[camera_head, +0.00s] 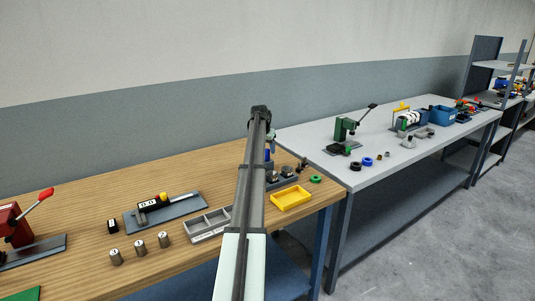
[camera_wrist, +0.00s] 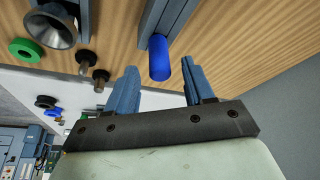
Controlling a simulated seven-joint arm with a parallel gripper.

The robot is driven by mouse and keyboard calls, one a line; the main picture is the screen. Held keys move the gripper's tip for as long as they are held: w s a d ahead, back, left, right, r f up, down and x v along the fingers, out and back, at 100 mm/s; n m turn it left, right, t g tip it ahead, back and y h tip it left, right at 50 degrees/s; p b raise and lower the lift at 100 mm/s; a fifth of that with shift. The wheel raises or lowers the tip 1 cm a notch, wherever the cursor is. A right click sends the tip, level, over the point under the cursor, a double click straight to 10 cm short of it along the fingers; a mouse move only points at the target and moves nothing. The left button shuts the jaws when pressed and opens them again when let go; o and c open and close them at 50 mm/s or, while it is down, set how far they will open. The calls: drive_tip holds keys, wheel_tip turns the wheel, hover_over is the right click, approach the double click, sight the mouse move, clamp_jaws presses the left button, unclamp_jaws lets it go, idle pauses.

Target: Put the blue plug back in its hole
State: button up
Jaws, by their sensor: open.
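The blue plug (camera_wrist: 159,60) is a short blue cylinder at the end of a grey rail-like piece (camera_wrist: 172,14) over the wooden bench in the wrist view. I cannot tell whether it is attached to it or only in front of it. My gripper (camera_wrist: 158,68) is open, with one blue-grey finger to each side of the plug in this view; no contact shows. In the head view my arm hides most of the gripper and the area behind it; a small blue patch (camera_head: 268,155) beside the arm may be the plug or a finger. I cannot make out the hole.
On the wooden bench (camera_head: 75,205) stand a yellow tray (camera_head: 291,198), a grey compartment tray (camera_head: 207,225), a green ring (camera_head: 315,179) and several metal cylinders. Dark pegs (camera_wrist: 86,60) and a grey funnel-shaped part (camera_wrist: 52,25) are left of the plug.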

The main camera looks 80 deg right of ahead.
drive_tip(key=v, duration=0.8)
drive_tip(key=shift+r, duration=0.35)
drive_tip(key=shift+w+a, duration=0.1)
